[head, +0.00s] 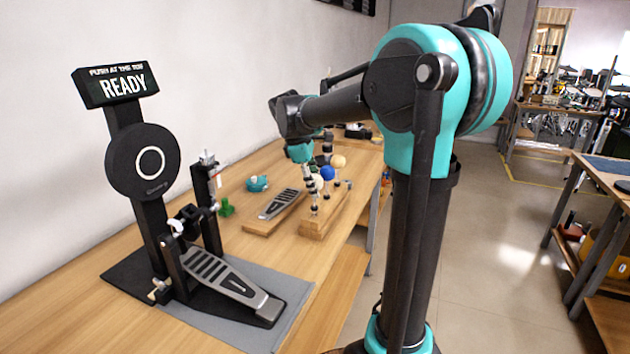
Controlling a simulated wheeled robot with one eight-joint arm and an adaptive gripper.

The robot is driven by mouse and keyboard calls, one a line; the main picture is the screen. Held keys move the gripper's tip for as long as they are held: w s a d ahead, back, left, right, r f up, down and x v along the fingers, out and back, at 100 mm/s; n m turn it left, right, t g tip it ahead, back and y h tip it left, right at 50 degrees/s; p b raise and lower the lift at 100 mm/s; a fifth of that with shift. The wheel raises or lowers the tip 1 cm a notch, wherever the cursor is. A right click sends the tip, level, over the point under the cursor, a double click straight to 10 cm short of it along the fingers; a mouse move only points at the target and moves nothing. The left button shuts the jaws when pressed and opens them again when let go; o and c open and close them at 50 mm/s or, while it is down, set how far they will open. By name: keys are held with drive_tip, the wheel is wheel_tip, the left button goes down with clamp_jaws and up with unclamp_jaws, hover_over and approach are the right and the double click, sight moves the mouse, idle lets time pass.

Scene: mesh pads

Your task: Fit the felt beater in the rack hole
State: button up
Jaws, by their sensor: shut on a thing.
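My gripper (309,177) points down over the left side of a wooden rack (325,226) on the long bench. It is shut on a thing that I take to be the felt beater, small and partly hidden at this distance. The rack holds several upright beaters on thin metal rods. A pale round head (317,183) shows beside the fingers, a blue ball head (327,173) just right of it, and a tan head (339,160) behind. I cannot tell which rack hole is empty, nor whether the held rod touches the rack.
A drum pedal (230,282) with a post, round pad and READY sign (122,84) stands on a grey mat at the front left. A loose footboard (280,203), a teal object (257,183) and a green piece (226,207) lie near the rack. Bare bench lies between.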

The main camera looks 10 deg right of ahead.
drive_tip(key=shift+f, duration=0.65)
drive_tip(key=o, duration=1.3)
drive_tip(key=shift+c, duration=0.2)
